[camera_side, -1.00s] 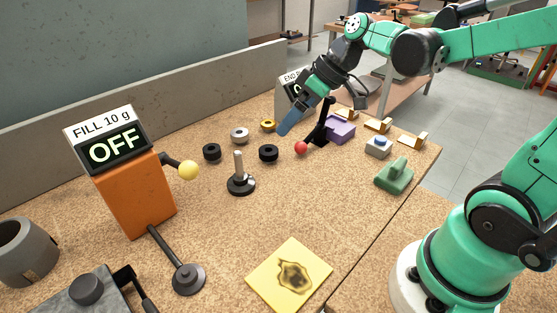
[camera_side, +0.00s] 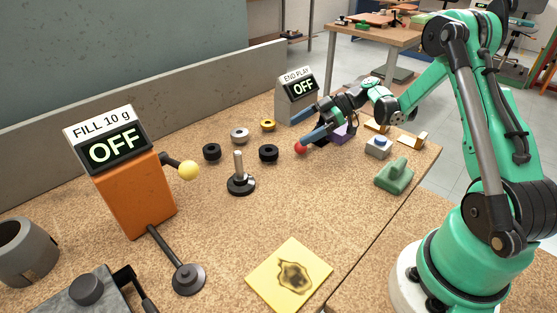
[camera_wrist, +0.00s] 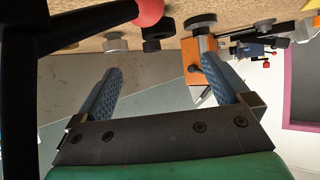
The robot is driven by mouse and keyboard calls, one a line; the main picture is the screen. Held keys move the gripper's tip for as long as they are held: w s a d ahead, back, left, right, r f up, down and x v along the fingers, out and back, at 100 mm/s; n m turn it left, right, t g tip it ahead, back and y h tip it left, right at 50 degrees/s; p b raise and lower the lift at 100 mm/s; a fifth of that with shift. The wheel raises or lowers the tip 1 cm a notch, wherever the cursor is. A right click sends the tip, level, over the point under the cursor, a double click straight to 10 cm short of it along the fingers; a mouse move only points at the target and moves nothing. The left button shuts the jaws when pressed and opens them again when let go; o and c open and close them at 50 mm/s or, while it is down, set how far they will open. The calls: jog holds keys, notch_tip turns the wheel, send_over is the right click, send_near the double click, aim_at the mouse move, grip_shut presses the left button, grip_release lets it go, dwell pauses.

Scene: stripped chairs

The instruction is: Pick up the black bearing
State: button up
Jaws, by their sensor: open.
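Two black bearings, ring-shaped, lie flat on the speckled bench in the side view: one (camera_side: 268,153) behind and right of the upright post, the other (camera_side: 212,152) farther left. I cannot tell which one is meant. A silver ring (camera_side: 240,134) and a gold ring (camera_side: 268,125) lie behind them. My gripper (camera_side: 297,132) is open and empty, right of the rings, its blue fingers level and pointing left. In the wrist view dark rings (camera_wrist: 151,46) show beyond the gap between my fingers (camera_wrist: 160,78), apart from them.
A red knob (camera_side: 301,148) on a black lever stands close to my lower finger. The END PLAY display (camera_side: 300,87) is just behind my gripper. A post on a black base (camera_side: 241,184) stands in front of the rings.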

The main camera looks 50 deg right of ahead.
aim_at(276, 149)
jog(key=shift+w+a+f, duration=0.2)
jog(key=shift+a+f, duration=0.15)
jog(key=shift+f, duration=0.1)
jog(key=shift+w+a+f, duration=0.2)
jog(key=shift+a+f, duration=0.1)
jog(key=shift+f, duration=0.15)
jog(key=shift+x, duration=2.9)
jog(key=shift+c, duration=0.2)
jog(key=shift+r, duration=0.1)
jog(key=c, duration=1.4)
jog(key=shift+r, duration=0.15)
